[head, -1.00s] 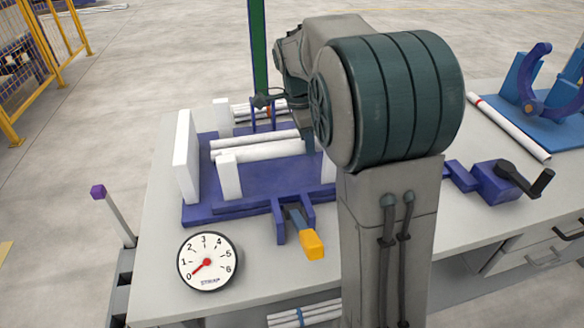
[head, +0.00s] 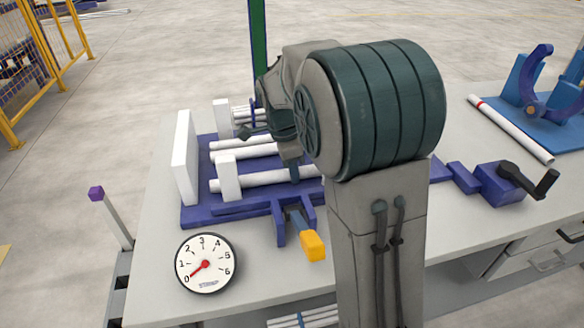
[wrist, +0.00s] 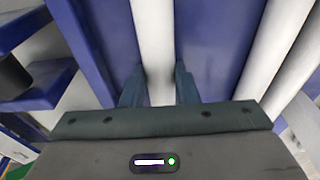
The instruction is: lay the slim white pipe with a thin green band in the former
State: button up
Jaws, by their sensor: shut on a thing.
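A slim white pipe (head: 262,179) lies level over the front part of the blue former (head: 250,207), just behind the short white front post (head: 229,180). My gripper (head: 294,173) is shut on this pipe near its right part. The pipe also runs between my two fingers in the wrist view (wrist: 155,40). No green band shows on its visible length; the fingers and arm hide part of it. I cannot tell whether the pipe touches the former's floor. Two other white pipes, a rear one (head: 232,143) and a middle one (head: 245,153), lie behind it in the former.
A tall white end plate (head: 185,157) stands at the former's left. A yellow-handled clamp (head: 312,245) and a dial gauge (head: 206,263) are in front. A blue crank vice (head: 497,184) and a red-banded white pipe (head: 515,130) lie to the right. My arm hides the former's right side.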

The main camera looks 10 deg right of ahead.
aim_at(285, 171)
jog(key=o, duration=1)
jog(key=r, duration=0.4)
jog(key=a+r+p, duration=0.1)
jog(key=r, duration=0.3)
jog(key=r+p, duration=0.1)
jog(key=r, duration=0.3)
jog(key=shift+a, duration=0.4)
